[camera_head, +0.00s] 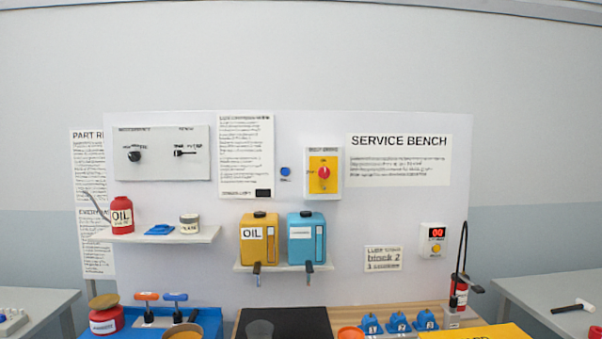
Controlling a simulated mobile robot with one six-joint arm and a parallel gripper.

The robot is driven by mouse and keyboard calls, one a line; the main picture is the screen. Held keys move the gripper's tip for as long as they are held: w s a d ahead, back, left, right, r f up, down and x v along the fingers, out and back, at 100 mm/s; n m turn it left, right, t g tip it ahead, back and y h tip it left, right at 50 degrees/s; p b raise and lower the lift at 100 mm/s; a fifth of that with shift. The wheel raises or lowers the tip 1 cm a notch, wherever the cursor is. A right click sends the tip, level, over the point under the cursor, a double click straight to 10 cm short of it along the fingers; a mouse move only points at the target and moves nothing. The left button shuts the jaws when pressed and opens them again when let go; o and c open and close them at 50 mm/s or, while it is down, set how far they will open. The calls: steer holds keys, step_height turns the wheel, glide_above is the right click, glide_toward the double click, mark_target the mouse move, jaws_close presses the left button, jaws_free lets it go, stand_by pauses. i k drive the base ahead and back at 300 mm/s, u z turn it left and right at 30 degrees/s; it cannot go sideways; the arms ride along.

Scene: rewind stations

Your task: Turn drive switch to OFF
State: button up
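The likely drive switch (323,172) is a red rotary knob on a yellow plate, in a white box on the upright back panel. The small lettering around it is blurred; a mark like "ON" seems to stand above the knob. The knob's exact setting is too small to tell. Nothing covers the box. My gripper is not in this view.
A grey panel (161,153) with a black knob and lever is left. Below the switch, yellow (259,246) and blue (306,240) jugs stand on a shelf (283,267). A red digital display (436,233) is right. Tools and containers crowd the bench. The air before the switch looks clear.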

mark_target(324, 172)
steer(key=i, duration=0.85)
steer(key=z, duration=0.05)
